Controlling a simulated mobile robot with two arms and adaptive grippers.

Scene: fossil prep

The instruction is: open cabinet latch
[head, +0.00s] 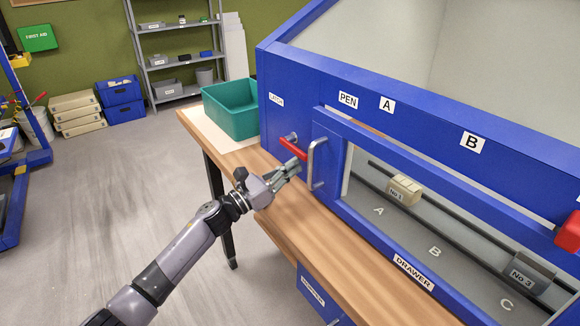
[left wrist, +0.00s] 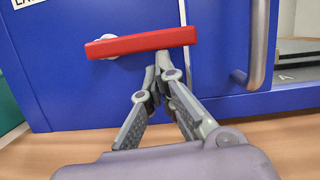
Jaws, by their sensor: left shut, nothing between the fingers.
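The red latch handle (head: 293,149) sits on the blue cabinet front, left of the metal door handle (head: 312,165), below the LATCH label (head: 276,99). In the left wrist view the red latch handle (left wrist: 140,43) lies nearly level, its right end a little higher, with a round metal pivot (left wrist: 105,46) behind its left part. My left gripper (head: 296,166) is shut and empty. In the left wrist view its fingertips (left wrist: 163,62) are just under the right half of the latch handle; I cannot tell whether they touch. The cabinet door appears closed. My right gripper is out of view.
A teal bin (head: 232,108) stands on the wooden bench (head: 345,262) left of the cabinet. Inside the cabinet are a No 1 block (head: 405,189) and a No 3 block (head: 530,272). A red part (head: 570,232) shows at the right edge.

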